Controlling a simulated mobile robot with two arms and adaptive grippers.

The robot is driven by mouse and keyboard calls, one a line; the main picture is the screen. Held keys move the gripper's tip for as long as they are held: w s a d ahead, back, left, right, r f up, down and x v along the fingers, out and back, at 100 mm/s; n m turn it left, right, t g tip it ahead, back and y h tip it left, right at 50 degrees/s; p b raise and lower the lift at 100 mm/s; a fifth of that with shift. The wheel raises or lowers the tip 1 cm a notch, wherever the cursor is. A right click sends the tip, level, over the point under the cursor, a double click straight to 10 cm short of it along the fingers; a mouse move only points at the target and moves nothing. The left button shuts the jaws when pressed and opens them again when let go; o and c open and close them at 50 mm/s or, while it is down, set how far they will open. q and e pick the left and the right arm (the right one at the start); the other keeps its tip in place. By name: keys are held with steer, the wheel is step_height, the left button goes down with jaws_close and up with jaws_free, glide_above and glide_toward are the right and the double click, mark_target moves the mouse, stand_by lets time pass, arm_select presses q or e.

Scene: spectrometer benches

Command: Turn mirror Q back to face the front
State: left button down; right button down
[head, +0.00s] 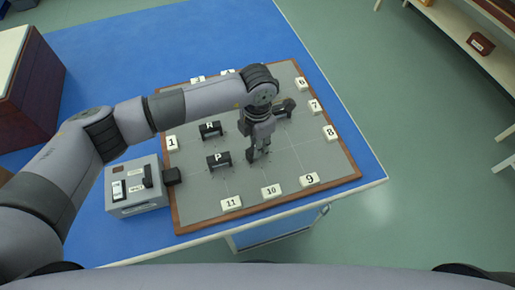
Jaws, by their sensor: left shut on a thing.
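My left gripper (259,152) points down over the middle of the grey board and is shut on a small dark mirror block (252,156), taken to be mirror Q. The gripper covers much of it, so I cannot read its letter or tell which way its face points. My right gripper is out of view.
The grey board (300,161) has a wooden rim and white number tiles around its edge. Mirror P (218,160) stands left of the gripper, and another lettered mirror (210,129) is behind P. A dark mirror block (285,108) stands behind right. A grey box (137,188) sits left.

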arm_select(q)
steer(key=m+b, duration=0.2)
steer(key=shift+w+f+b, duration=0.1)
steer(key=shift+f+b, duration=0.1)
steer(key=shift+b, duration=0.15)
steer(key=shift+r+m+b, duration=0.2)
steer(key=shift+m+b, duration=0.7)
steer(key=shift+b, duration=0.05)
steer(key=c, duration=1.4)
jaws_free()
steer(key=shift+c, duration=0.2)
step_height(320, 180, up, 12)
